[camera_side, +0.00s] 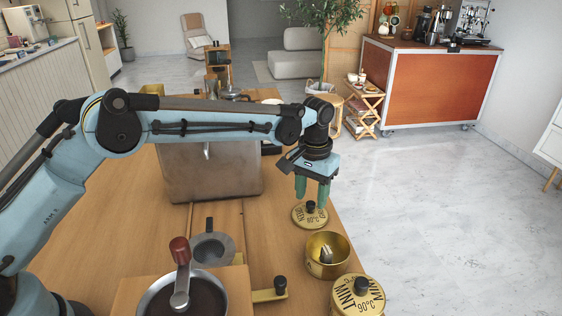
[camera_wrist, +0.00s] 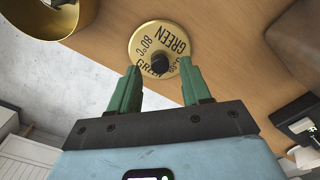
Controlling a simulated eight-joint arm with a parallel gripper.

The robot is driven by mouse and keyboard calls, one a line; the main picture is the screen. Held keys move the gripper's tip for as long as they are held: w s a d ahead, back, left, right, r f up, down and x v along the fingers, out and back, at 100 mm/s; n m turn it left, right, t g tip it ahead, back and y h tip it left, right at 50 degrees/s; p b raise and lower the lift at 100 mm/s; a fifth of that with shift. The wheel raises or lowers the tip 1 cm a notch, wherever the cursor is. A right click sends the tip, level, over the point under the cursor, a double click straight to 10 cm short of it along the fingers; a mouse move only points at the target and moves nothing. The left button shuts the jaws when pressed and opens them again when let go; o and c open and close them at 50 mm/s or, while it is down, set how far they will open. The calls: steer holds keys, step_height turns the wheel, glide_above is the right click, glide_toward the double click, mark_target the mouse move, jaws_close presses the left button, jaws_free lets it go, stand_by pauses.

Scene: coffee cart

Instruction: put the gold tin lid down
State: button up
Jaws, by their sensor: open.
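The gold tin lid (camera_side: 300,217) lies flat on the wooden table near its right edge, behind the open gold tin. It has a black knob and the words GREEN 80°C. In the wrist view the lid (camera_wrist: 150,38) shows face on. My gripper (camera_side: 312,198) points down just above the lid. Its green fingers are open and apart, with the knob between or just past their tips in the wrist view (camera_wrist: 160,66); I see no finger touching it. The open gold tin (camera_side: 318,270) stands in front of the lid with a metal scoop inside.
A closed MINT tin (camera_side: 345,306) stands at the front right. A grinder with a red-knobbed crank (camera_side: 180,270), a grey round vessel (camera_side: 212,250) and a gold piece with a black knob (camera_side: 268,294) are to the left.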

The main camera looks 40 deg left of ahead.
mark_target(310, 203)
steer(key=s+a+r+t, duration=0.1)
steer(key=s+a+r, duration=0.1)
steer(key=r, duration=0.5)
steer(key=s+a+r, duration=0.1)
steer(key=a+r, duration=0.1)
steer(key=r, duration=0.5)
steer(key=s+a+r+t, duration=0.1)
steer(key=s+a+t, duration=0.1)
steer(key=s+a, duration=0.35)
steer(key=s+a+t, duration=0.2)
steer(key=s+a, duration=0.1)
steer(key=s, duration=0.5)
steer(key=s+a+f+t, duration=0.2)
steer(key=s+a+f, duration=0.1)
steer(key=s+f, duration=0.2)
steer(key=shift+s+f, duration=0.35)
steer(key=shift+s, duration=0.65)
